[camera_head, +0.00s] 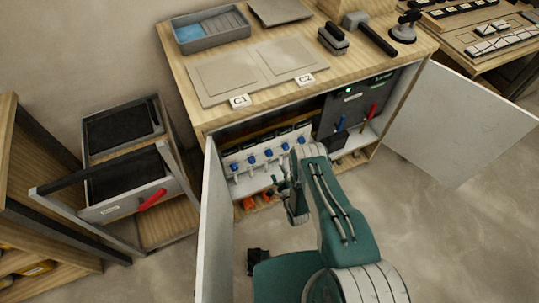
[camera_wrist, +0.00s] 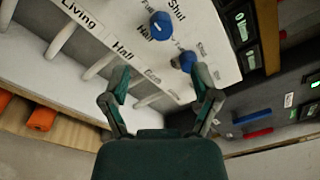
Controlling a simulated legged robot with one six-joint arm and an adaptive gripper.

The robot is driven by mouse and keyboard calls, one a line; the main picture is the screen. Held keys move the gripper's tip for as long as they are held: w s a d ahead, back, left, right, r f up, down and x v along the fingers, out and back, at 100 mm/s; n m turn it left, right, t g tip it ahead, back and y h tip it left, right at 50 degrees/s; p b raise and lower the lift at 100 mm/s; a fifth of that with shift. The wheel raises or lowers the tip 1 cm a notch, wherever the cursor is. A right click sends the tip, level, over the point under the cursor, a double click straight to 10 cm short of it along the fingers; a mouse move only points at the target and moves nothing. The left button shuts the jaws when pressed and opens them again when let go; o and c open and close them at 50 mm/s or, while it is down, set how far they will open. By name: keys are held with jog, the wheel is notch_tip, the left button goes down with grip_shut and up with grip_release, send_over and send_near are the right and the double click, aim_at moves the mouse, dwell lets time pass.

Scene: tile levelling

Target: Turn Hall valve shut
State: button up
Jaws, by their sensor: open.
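A white valve panel (camera_wrist: 133,20) carries blue valve knobs. The knob lined up with the lower "Hall" label is the Hall valve (camera_wrist: 160,25), with a pale mark on its face and "Shut" printed beside it. A second blue knob (camera_wrist: 187,60) is nearer my fingers. My gripper (camera_wrist: 160,84) is open and empty, with its fingers spread below the knobs in the wrist view and apart from the Hall valve. In the head view the row of blue knobs (camera_head: 252,160) is inside the cabinet. My gripper (camera_head: 279,184) is in front of it; labels there are too small to read.
The left cabinet door (camera_head: 213,220) and right door (camera_head: 460,123) stand open beside my arm. White pipes (camera_wrist: 62,37) run below the panel, with orange items (camera_wrist: 42,119) lower down. A dark unit (camera_head: 352,104) with blue and red handles is to the right.

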aim_at(270, 156)
jog(key=x, duration=0.9)
grip_shut()
